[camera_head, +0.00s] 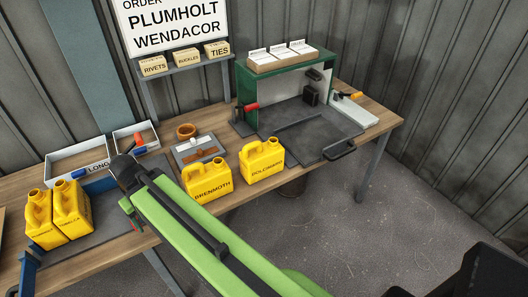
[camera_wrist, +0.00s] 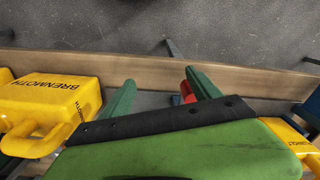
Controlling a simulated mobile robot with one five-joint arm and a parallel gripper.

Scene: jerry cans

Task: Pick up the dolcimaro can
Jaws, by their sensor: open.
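The dolcimaro can (camera_head: 262,158) is a yellow jerry can with a black name on its front. It stands upright near the front of the bench, right of my arm in the head view. The similar Brenmoth can (camera_head: 208,180) stands just left of it, and also shows in the wrist view (camera_wrist: 62,95). My gripper (camera_wrist: 163,92) is open and empty, with its green fingers over the bench's front edge, between the Brenmoth can and another yellow can at the right. In the head view my arm mostly hides the gripper. It is apart from the dolcimaro can.
Two more yellow cans (camera_head: 38,218) (camera_head: 72,210) stand close together at the left. Floor is free before the bench.

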